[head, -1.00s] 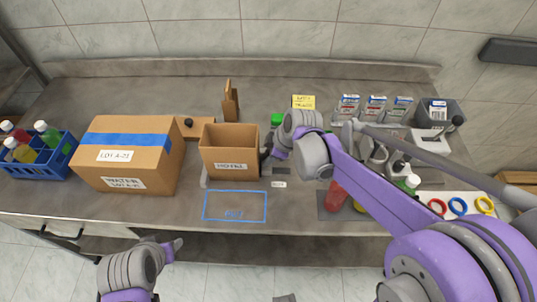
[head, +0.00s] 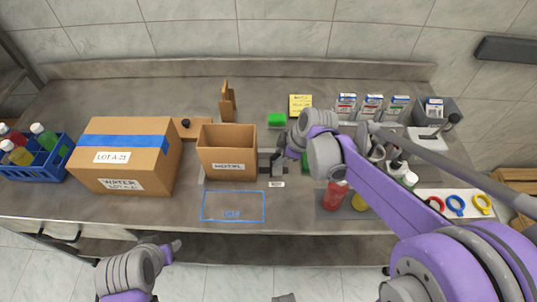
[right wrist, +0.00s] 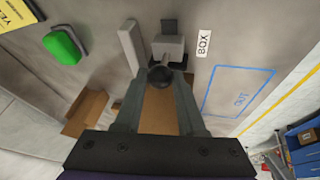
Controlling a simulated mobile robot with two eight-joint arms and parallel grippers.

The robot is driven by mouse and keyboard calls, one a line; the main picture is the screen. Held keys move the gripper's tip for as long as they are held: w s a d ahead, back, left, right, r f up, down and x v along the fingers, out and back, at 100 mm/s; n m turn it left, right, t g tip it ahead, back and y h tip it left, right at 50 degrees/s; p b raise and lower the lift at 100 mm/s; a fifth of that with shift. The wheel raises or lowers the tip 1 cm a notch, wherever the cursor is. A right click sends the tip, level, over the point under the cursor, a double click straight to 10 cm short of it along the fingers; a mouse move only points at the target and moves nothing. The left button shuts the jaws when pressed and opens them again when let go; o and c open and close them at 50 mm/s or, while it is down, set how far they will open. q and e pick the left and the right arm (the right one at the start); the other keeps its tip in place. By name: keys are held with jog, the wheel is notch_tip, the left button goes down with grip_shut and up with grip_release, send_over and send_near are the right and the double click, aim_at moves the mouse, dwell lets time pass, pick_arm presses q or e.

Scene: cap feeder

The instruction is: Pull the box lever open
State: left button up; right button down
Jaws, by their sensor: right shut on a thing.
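The box lever is a dark round knob (right wrist: 160,77) on a grey base (right wrist: 168,46) with a BOX label (right wrist: 203,42) beside it. In the head view the label (head: 277,184) lies just right of the open brown carton (head: 227,165). My right gripper (head: 279,162) is low over the lever. In the right wrist view its fingers (right wrist: 160,80) are closed around the knob. The gripper and arm partly hide the lever in the head view. My left gripper (head: 175,246) is at the table's front edge, far from the lever; its jaws are unclear.
A blue taped outline (head: 233,206) is in front of the carton. A large WATER box (head: 125,160) stands to the left. Red and yellow items (head: 335,196) sit under my right arm.

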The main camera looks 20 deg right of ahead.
jog(key=shift+d, duration=0.25)
jog(key=c, duration=0.5)
grip_release()
jog(key=p+v, duration=0.1)
jog(key=v, duration=1)
jog(key=shift+a+f, duration=0.1)
jog(key=s+f+m+h, duration=0.1)
jog(key=s+f+m, duration=0.1)
jog(key=s+m, duration=0.2)
jog(key=s+a+f+m+t+h, duration=0.1)
jog(key=s+f+m, duration=0.1)
jog(key=s+m, duration=0.2)
jog(key=s+f+m, duration=0.3)
jog(key=s+m, duration=0.1)
jog(key=s, duration=0.2)
jog(key=shift+s+a+f+h, duration=0.1)
jog(key=shift+a+h, duration=0.25)
jog(key=shift+h, duration=0.05)
jog(key=shift+s+f+m+t, duration=0.3)
jog(key=shift+m, duration=0.2)
